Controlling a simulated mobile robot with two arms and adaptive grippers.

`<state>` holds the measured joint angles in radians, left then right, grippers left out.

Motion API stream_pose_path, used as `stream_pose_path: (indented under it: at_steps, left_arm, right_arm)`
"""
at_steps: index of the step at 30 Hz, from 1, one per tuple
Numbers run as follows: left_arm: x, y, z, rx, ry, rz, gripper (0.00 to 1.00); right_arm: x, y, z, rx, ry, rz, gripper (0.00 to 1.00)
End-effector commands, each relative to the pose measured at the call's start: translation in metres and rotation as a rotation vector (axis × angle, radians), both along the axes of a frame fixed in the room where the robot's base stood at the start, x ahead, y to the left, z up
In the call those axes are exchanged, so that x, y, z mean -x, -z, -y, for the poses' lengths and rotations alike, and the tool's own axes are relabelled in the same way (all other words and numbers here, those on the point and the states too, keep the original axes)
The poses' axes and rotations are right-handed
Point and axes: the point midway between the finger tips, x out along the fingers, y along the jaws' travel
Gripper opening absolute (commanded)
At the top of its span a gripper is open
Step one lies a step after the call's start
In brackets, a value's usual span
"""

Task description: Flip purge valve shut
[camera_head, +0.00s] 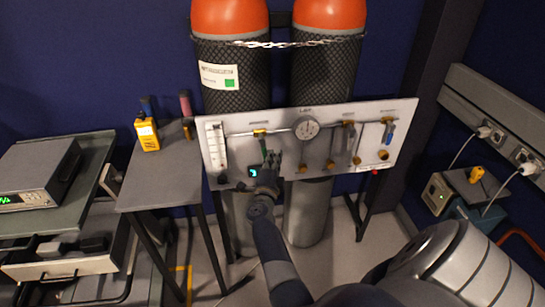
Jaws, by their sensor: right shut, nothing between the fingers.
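A pale valve panel (228,170) stands in front of two gas cylinders. A thin pipe runs along it with a round gauge (307,129) near the middle. A valve with a green handle (263,146) hangs from the pipe left of the gauge. A valve with a blue handle (389,132) is at the right end, its handle pointing down. Labels are too small to read, so I cannot tell which one is the purge valve. My right gripper (272,160) is shut and empty at the green handle's lower end. I cannot tell whether they touch. My left gripper is out of view.
Two orange-topped cylinders (229,16) (329,14) are chained behind the panel. A grey side table (160,185) at left holds a yellow handheld device (147,134). Further left is a bench with a grey instrument (40,172). A wall rail with sockets (490,105) is at right.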

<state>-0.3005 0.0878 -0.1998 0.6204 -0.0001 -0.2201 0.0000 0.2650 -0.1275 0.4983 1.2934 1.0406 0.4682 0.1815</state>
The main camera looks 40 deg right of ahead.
Motion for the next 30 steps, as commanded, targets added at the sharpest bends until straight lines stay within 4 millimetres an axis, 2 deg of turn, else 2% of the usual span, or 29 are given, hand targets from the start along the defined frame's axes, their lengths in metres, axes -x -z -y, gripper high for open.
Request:
stream_pose_path:
  at_steps: [3, 15, 30]
  left_arm:
    - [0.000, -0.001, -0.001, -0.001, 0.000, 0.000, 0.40]
    - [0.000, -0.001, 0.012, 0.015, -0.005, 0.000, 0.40]
    - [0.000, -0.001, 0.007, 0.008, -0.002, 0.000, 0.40]
  right_arm:
    - [-0.002, 0.003, -0.002, -0.049, -0.001, 0.028, 0.00]
    - [-0.005, 0.006, -0.006, -0.042, -0.002, 0.025, 0.00]
    - [-0.005, 0.006, -0.007, -0.041, -0.002, 0.025, 0.00]
